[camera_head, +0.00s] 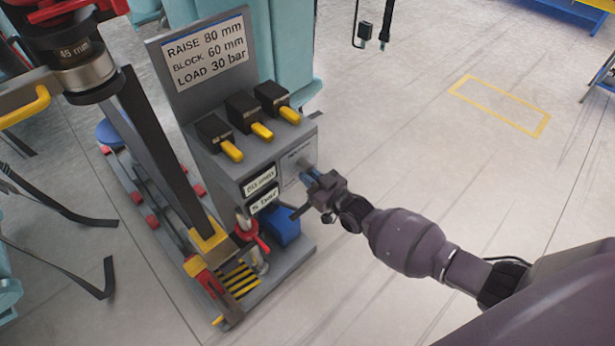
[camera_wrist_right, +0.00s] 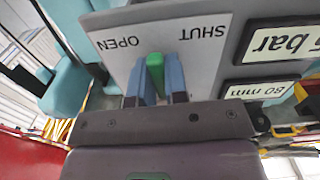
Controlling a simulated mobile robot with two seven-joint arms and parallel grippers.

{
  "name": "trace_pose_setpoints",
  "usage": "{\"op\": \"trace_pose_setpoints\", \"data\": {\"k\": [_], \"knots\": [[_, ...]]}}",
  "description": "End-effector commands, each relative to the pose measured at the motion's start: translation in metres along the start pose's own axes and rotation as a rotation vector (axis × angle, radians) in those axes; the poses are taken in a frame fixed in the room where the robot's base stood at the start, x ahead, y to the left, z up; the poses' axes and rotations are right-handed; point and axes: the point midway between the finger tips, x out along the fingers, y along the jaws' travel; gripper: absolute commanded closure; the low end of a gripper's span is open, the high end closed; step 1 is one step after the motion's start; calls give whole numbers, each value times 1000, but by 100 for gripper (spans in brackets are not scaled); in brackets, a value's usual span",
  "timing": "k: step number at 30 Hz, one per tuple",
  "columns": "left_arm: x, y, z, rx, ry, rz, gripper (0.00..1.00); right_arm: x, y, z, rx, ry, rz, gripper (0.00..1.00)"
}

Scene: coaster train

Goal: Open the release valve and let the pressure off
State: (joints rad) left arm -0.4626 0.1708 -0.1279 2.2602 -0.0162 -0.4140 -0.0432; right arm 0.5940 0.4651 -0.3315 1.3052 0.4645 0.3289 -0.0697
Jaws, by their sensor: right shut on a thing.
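The release valve's green handle (camera_wrist_right: 155,68) is on a plate marked OPEN at left and SHUT at right in the right wrist view, where the lettering is upside down. The handle lies between the two words. My right gripper (camera_wrist_right: 155,80) is shut on it, with a blue finger pad on each side. In the head view my right gripper (camera_head: 312,177) is at the right side of the grey control box (camera_head: 240,165), hiding the handle. Two readouts on the box look like 80 mm (camera_head: 260,181) and 5 bar (camera_head: 265,200). My left gripper is not in view.
A sign (camera_head: 208,52) reads RAISE 80 mm, BLOCK 60 mm, LOAD 30 bar. Several yellow levers (camera_head: 262,131) line the box top. A red-topped cylinder (camera_head: 85,65) stands at left. A blue block (camera_head: 280,226) lies below the readouts.

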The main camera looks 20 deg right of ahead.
Motion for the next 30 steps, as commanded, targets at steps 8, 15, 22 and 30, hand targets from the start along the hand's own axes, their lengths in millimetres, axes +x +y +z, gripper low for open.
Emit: {"op": "trace_pose_setpoints", "data": {"k": [8, 15, 22, 30], "knots": [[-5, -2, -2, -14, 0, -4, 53, 0, 10, -2, -264, -2, 1, 100], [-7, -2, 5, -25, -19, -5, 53, 0, 16, -4, -474, -2, 1, 100], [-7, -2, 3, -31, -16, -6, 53, 0, 21, -7, -628, -1, 1, 100], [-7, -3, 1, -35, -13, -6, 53, 0, 23, -8, -726, -2, -1, 100]]}}
